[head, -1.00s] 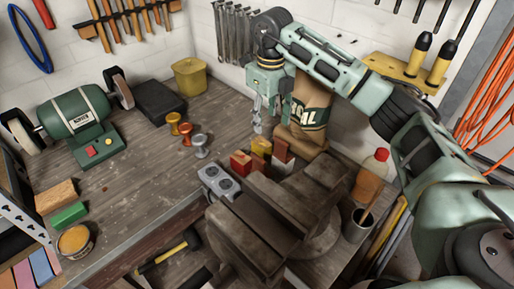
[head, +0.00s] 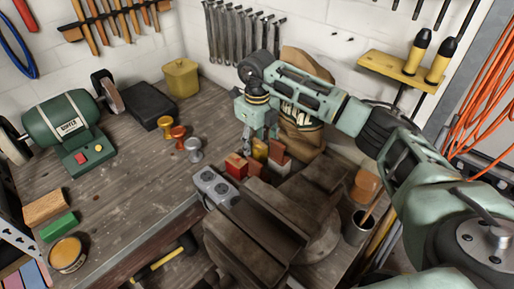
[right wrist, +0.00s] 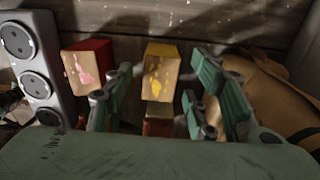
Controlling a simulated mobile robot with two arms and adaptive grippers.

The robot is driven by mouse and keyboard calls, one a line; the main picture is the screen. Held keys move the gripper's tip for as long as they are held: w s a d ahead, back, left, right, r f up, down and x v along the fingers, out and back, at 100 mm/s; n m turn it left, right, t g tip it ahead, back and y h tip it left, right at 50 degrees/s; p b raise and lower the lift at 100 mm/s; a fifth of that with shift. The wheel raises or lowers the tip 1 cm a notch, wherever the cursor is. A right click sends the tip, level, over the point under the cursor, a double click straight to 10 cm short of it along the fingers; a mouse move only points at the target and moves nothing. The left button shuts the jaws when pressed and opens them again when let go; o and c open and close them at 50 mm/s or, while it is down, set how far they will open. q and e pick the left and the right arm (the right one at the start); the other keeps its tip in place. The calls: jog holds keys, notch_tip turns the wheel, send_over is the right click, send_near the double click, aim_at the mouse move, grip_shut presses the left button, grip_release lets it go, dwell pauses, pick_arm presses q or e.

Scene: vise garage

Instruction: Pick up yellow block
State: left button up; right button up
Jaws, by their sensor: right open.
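The yellow block (head: 260,150) stands among red and brown blocks on the workbench, behind the vise. In the right wrist view the yellow block (right wrist: 160,70) shows its worn, wood-coloured top with yellow paint marks. My right gripper (head: 258,140) is open, low over the blocks. In the right wrist view its fingers lie to the left and right of the yellow block, with gaps on both sides. The block's lower part is hidden. My left gripper is not in view.
A red block (right wrist: 88,65) stands left of the yellow one, near a grey socket box (head: 215,186). The large vise (head: 270,225) is in front, and a brown sack (head: 305,140) is behind. Small coloured knobs (head: 179,136) stand to the left.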

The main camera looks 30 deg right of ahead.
jog(key=shift+f, duration=0.25)
jog(key=shift+c, duration=0.7)
jog(key=c, duration=1.1)
jog(key=shift+r, duration=0.1)
